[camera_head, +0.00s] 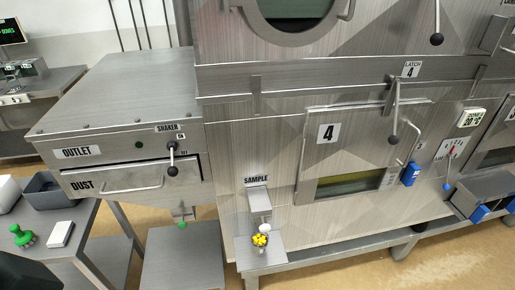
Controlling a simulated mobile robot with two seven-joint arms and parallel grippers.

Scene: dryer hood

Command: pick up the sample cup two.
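Below the SAMPLE label (256,179), a metal spout (259,200) juts from the machine's front above a small metal shelf (273,261). Yellow grains (260,240) are heaped on this shelf, apparently in a small cup whose walls are hard to make out. A small white piece (265,228) shows just behind the grains. No number is readable on the cup, so I cannot tell whether it is sample cup two. Neither of my grippers can be made out in the head view.
A side table at the lower left holds a dark grey bin (48,192), a green knobbed tool (22,236) and a white block (60,233). The OUTLET and DUST unit (120,110) stands behind it. A low metal platform (183,258) lies left of the sample shelf. Levers protrude from the machine.

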